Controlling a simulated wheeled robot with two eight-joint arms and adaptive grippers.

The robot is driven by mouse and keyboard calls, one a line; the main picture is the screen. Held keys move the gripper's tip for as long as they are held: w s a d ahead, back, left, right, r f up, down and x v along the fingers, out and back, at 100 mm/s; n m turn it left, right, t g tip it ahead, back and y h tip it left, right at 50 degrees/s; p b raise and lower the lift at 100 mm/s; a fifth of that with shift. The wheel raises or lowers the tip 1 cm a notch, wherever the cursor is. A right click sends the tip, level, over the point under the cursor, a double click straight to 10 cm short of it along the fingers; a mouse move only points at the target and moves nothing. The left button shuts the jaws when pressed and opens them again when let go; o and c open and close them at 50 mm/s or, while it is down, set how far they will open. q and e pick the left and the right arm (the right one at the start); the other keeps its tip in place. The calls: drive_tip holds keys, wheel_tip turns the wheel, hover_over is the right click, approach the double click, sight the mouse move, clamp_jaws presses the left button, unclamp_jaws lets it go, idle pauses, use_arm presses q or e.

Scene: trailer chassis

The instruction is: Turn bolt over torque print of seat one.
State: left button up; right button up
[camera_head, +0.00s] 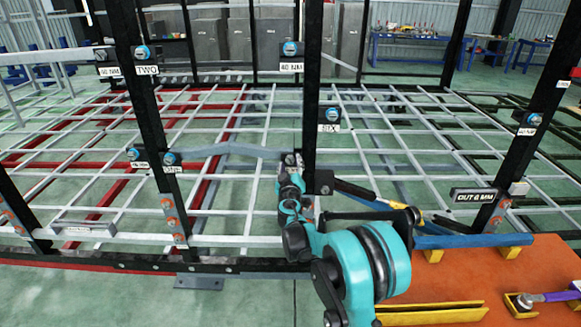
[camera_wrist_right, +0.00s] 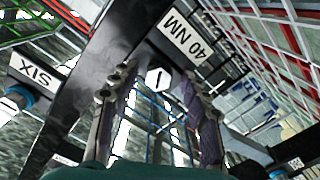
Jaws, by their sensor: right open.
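In the head view, a blue-collared bolt (camera_head: 168,158) sits on the left post above a small print that seems to read ONE (camera_head: 173,170); a second bolt (camera_head: 134,154) with a blurred print is beside it. My right gripper (camera_head: 291,160) is at the middle post, well right of that label. In the right wrist view my open fingers (camera_wrist_right: 157,84) stand either side of a pale hex bolt head (camera_wrist_right: 157,77) with a dark line, beside a 40 NM print (camera_wrist_right: 184,33). I cannot tell whether they touch it. My left gripper is out of view.
The SIX label (camera_head: 329,128) and its bolt (camera_head: 331,113) are on the middle post. The TWO label (camera_head: 147,69) is high on the left post. An OUT 6 MM sign (camera_head: 474,196) is at right. An orange bench (camera_head: 545,262) stands front right. Grey lattice bars lie behind.

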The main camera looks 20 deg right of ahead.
clamp_jaws()
